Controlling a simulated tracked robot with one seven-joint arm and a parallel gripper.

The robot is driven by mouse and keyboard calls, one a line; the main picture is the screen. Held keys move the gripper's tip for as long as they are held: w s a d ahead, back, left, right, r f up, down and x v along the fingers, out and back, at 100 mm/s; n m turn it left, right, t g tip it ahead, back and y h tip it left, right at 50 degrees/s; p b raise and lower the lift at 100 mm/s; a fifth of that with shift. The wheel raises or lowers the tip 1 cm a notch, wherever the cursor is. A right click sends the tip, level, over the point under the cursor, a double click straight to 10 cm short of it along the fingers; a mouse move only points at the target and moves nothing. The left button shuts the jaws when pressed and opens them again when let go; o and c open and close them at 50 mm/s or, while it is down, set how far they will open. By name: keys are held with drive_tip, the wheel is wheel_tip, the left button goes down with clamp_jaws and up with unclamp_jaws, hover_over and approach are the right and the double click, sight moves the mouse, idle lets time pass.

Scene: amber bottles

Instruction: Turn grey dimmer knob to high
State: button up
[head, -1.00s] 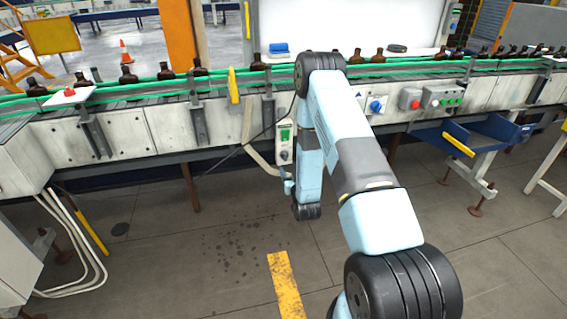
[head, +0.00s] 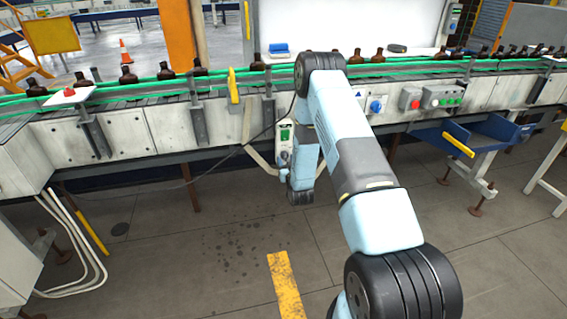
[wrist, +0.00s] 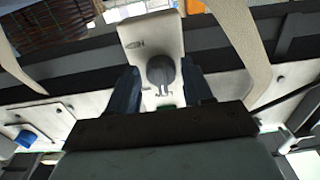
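The grey dimmer knob (wrist: 161,70) is on a pale control box (wrist: 145,38) in the wrist view, where the box appears upside down with small dark lettering. My gripper (wrist: 160,76) is open, one dark finger on each side of the knob. Gaps show between the fingers and the knob, and nothing is held. In the head view the box (head: 285,136), with green parts, hangs below the conveyor edge, just left of my arm. My wrist and gripper are at its lower end there, and the fingers are not clear.
A blue rotary knob (head: 376,107), a red button (head: 410,97) and a green-button panel (head: 442,96) are on the conveyor front to the right. Amber bottles (head: 167,71) stand along the conveyor. A dark cable and a beige bent bracket (head: 262,160) are close to the box.

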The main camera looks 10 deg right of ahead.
drive_tip(key=c, duration=0.7)
drive_tip(key=shift+a, duration=0.45)
drive_tip(key=shift+d, duration=0.2)
drive_tip(key=shift+c, duration=0.3)
drive_tip(key=shift+d+m, duration=0.1)
drive_tip(key=shift+m, duration=0.4)
drive_tip(key=m, duration=0.9)
drive_tip(key=shift+r, duration=0.15)
drive_tip(key=m, duration=0.7)
drive_tip(key=shift+r+m, duration=0.1)
drive_tip(key=shift+m, duration=0.2)
drive_tip(key=shift+d+m, duration=0.1)
drive_tip(key=shift+m, duration=2.9)
drive_tip(key=shift+r+m, duration=0.1)
drive_tip(key=shift+m, duration=0.2)
